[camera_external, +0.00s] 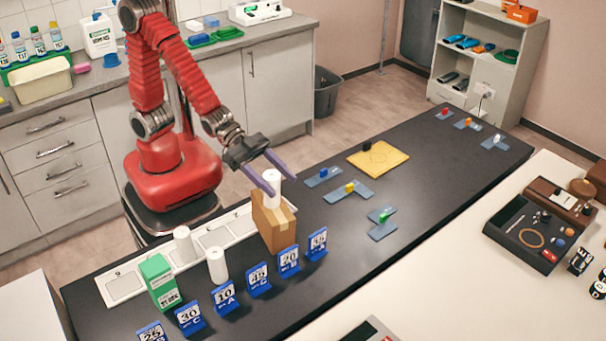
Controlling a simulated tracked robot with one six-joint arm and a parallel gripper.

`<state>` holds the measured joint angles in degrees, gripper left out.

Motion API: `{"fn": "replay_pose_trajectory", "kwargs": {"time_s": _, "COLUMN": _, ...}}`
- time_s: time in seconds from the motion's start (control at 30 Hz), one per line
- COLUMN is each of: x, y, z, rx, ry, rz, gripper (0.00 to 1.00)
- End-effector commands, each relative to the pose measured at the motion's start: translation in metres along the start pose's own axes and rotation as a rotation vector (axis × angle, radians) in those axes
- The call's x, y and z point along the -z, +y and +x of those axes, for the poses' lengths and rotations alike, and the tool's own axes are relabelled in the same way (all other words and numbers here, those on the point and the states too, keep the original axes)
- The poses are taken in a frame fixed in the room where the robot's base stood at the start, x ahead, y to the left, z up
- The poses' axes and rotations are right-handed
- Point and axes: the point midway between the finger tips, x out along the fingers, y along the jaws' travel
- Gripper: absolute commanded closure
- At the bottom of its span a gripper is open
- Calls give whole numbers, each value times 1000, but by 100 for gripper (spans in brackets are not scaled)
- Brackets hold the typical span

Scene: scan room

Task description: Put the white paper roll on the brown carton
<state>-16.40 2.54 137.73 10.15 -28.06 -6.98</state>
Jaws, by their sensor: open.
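The brown carton (271,232) stands upright on the dark table, at the inner edge near my base. A white paper roll (271,188) stands upright on top of the carton and appears to rest on it. My gripper (282,186) is open, with its two purple fingers at the roll's height, one on either side of it. Whether the fingers touch the roll I cannot tell. Two more white rolls stand to the left: one (184,246) on the white numbered strip and one (217,266) in front of it.
A green box (159,281) stands at the left, near a row of blue number signs (258,280) in front of the carton. A yellow board (378,159) and blue plates with small blocks (349,190) lie to the right.

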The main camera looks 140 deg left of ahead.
Motion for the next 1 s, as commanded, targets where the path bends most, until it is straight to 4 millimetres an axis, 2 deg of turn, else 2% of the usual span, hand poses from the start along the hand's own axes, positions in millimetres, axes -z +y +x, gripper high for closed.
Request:
{"fn": "replay_pose_trajectory", "kwargs": {"time_s": 0.5, "x": 0, "y": 0, "z": -51, "rx": 0, "ry": 2, "rz": -1, "gripper": 45}}
{"fn": "replay_pose_trajectory", "kwargs": {"time_s": 0.7, "x": 0, "y": 0, "z": -59, "rx": 0, "ry": 0, "rz": 0, "gripper": 45}}
{"fn": "replay_pose_trajectory", "kwargs": {"time_s": 1.0, "x": -1, "y": 0, "z": -59, "rx": 0, "ry": 0, "rz": -1, "gripper": 45}}
